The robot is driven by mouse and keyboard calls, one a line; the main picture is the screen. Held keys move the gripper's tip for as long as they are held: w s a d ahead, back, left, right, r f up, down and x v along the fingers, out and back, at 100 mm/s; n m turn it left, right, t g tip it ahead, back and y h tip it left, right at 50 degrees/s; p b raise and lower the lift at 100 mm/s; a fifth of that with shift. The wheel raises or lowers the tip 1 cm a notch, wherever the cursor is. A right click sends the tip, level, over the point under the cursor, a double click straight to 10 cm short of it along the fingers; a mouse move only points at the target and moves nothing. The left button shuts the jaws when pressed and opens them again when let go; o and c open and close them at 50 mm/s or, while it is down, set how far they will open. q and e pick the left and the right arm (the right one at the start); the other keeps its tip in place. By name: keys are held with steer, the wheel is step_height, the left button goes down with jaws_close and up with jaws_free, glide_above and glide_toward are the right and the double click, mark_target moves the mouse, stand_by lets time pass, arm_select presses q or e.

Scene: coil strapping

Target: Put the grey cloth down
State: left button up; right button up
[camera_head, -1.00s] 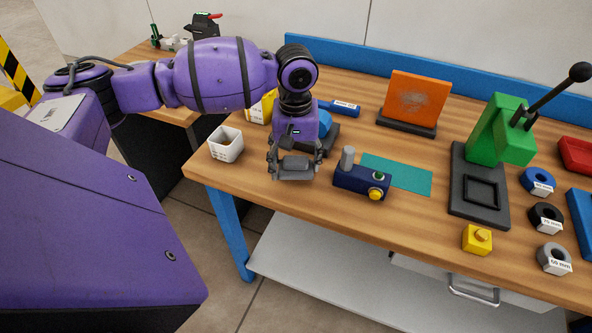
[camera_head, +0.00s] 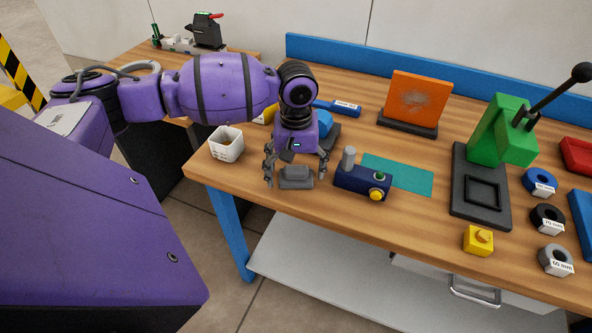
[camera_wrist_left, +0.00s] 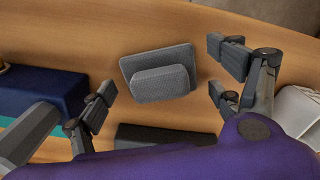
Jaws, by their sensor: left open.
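The grey cloth (camera_head: 296,178) is a folded pad with a raised block on top. It lies on the wooden bench near the front edge, left of the dark blue device. It also shows in the left wrist view (camera_wrist_left: 158,74), flat on the wood. My left gripper (camera_head: 295,181) is open around it, with a finger on each side. In the left wrist view the fingers (camera_wrist_left: 166,92) stand wide apart, with clear gaps to the cloth on both sides. My right gripper is not in view.
The dark blue device (camera_head: 362,181) with a grey post and yellow knob stands close on the right, beside a teal mat (camera_head: 405,174). A white cup (camera_head: 226,144) stands on the left. A green press (camera_head: 500,132) and an orange panel (camera_head: 419,99) stand farther right.

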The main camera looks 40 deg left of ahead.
mark_target(296, 168)
arm_select(q)
step_height(296, 168, up, 12)
steer(key=p, duration=0.1)
steer(key=shift+r, duration=0.15)
stand_by(0.7)
